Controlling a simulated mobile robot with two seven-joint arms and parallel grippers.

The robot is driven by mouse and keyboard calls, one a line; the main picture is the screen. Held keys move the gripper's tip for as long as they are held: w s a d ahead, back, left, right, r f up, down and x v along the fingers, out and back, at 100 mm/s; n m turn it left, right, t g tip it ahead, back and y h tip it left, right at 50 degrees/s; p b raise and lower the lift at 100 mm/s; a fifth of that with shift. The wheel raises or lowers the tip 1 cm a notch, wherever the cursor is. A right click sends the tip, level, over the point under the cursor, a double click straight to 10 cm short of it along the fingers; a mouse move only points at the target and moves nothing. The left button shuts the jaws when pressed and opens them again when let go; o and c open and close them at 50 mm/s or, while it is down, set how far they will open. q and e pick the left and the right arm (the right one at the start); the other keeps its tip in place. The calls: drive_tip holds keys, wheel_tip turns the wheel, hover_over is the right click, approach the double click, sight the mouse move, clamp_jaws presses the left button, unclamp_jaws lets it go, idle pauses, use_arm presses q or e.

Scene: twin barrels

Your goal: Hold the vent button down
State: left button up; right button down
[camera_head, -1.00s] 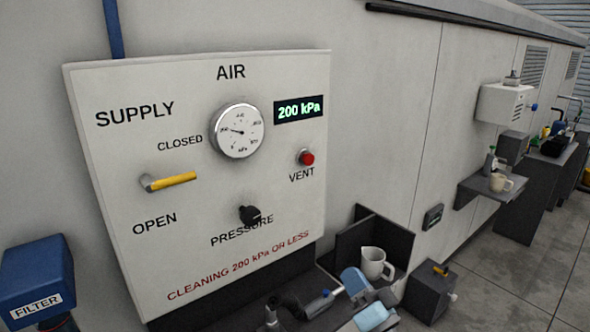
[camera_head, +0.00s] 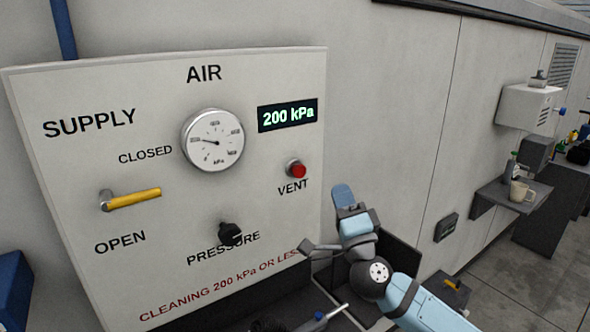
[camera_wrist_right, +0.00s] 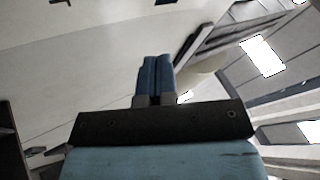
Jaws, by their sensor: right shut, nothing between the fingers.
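The red vent button (camera_head: 298,170) sits on the right side of the white air panel (camera_head: 70,270), above the VENT label, with nothing covering it in the head view. My right gripper (camera_head: 343,193) is to the right of the button and slightly lower, apart from it in the picture, its blue fingers pointing up. The right wrist view shows these fingers (camera_wrist_right: 156,72) pressed together and empty; the button cannot be made out there. The display (camera_head: 287,115) reads 200 kPa. My left gripper is not in view.
The panel also carries a round gauge (camera_head: 212,140), a yellow supply lever (camera_head: 133,199) and a black pressure knob (camera_head: 230,234). A dark holder (camera_head: 400,255) stands behind my right arm.

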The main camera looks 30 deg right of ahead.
sight(298, 170)
drive_tip(key=shift+a+r, duration=0.1)
drive_tip(key=shift+r, duration=0.05)
drive_tip(key=w+b, duration=0.1)
drive_tip(key=w, duration=0.8)
drive_tip(key=shift+a, duration=0.3)
drive_tip(key=shift+s, duration=0.1)
idle(0.4)
idle(0.6)
idle(1.0)
